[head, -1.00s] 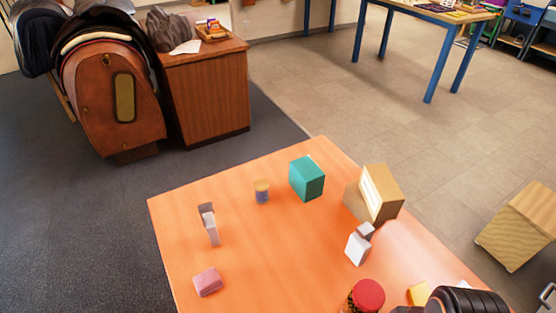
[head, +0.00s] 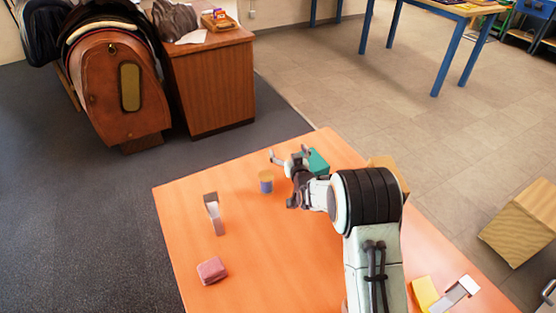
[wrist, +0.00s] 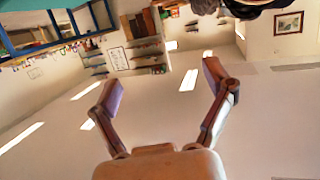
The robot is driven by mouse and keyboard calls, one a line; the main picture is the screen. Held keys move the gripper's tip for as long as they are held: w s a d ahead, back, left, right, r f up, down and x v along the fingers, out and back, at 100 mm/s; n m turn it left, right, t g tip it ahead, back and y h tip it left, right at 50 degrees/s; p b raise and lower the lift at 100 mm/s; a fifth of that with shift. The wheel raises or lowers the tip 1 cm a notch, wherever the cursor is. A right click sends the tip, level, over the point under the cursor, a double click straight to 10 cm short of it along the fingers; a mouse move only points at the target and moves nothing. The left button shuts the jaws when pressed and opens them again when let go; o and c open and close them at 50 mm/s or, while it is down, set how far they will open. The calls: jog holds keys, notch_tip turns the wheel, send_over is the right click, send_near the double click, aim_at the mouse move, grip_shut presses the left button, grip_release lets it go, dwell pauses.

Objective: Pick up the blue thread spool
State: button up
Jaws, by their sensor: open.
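The blue thread spool (head: 266,185), with a tan top, stands upright on the orange table (head: 180,240). My gripper (head: 281,180) is open and empty, just right of the spool in the head view, with its fingers pointing left toward it. I cannot tell from this view how high the fingers are relative to the spool. In the wrist view, both fingers of my gripper (wrist: 163,86) are spread wide with nothing between them. The spool does not show there.
A teal box (head: 318,162) stands behind my gripper, partly hidden. A tan box (head: 385,163) is mostly hidden by my arm. A grey-white bracket-like piece (head: 214,214) and a pink block (head: 212,270) are at the left. A yellow piece (head: 424,293) lies front right.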

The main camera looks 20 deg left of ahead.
jog(key=g, duration=0.2)
send_near(266, 175)
jog(key=w, duration=0.1)
jog(key=a+f, duration=0.1)
jog(key=w, duration=0.1)
jog(key=shift+w+a+f+n, duration=0.25)
jog(key=shift+w+f+n, duration=0.05)
jog(key=shift+w+n, duration=0.1)
jog(key=shift+w+a, duration=0.2)
jog(key=shift+a, duration=0.1)
jog(key=shift+x, duration=2.95)
jog(key=shift+c, duration=0.2)
jog(key=c, duration=1.2)
